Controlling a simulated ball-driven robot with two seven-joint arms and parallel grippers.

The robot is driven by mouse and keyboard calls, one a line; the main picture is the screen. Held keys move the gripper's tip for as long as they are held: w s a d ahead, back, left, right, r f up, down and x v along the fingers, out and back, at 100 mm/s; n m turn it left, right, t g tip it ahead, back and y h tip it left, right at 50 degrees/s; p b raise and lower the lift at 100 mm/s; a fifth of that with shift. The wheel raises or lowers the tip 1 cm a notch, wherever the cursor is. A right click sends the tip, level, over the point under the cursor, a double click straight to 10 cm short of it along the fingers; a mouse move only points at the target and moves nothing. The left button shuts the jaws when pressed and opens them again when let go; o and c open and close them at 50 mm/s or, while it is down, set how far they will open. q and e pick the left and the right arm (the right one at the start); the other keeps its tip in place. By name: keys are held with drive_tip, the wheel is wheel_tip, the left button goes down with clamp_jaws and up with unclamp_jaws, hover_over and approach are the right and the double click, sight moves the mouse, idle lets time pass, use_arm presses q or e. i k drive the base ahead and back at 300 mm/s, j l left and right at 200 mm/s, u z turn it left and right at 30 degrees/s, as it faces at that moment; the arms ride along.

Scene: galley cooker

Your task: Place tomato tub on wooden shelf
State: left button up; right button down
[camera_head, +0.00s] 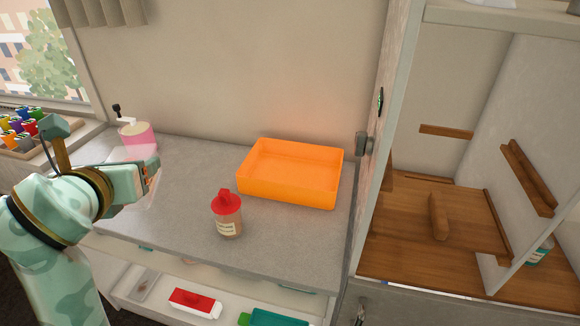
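A jar with a red lid and a pale label (227,215) stands upright on the grey counter, in front of an orange open tub (290,198). I cannot read the label, and cannot tell which of these is the tomato tub. Wooden shelf boards (465,215) are inside the open cupboard on the right. My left gripper (150,178) is at the counter's left side, apart from the jar and the orange tub. A pale see-through shape (135,155) lies by its fingers, and I cannot tell whether it is held. My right gripper is not in view.
A pink pot (137,135) stands at the back left of the counter (190,180). Several colourful items (20,125) sit by the window. A red and white box (194,303) and a green item (275,317) lie below the counter. The cupboard's side wall (385,130) divides counter and shelves.

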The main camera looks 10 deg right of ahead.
sight(402, 202)
drive_tip(key=k+z, duration=0.1)
drive_tip(key=z, duration=0.3)
drive_tip(key=k+z, duration=0.15)
drive_tip(key=z, duration=0.25)
drive_tip(key=k+l+z, duration=0.1)
drive_tip(key=z, duration=0.3)
drive_tip(key=i+l+z, duration=0.15)
drive_tip(key=z, duration=0.15)
drive_tip(key=i+z, duration=0.3)
drive_tip(key=k+l, duration=0.05)
drive_tip(key=k, duration=0.05)
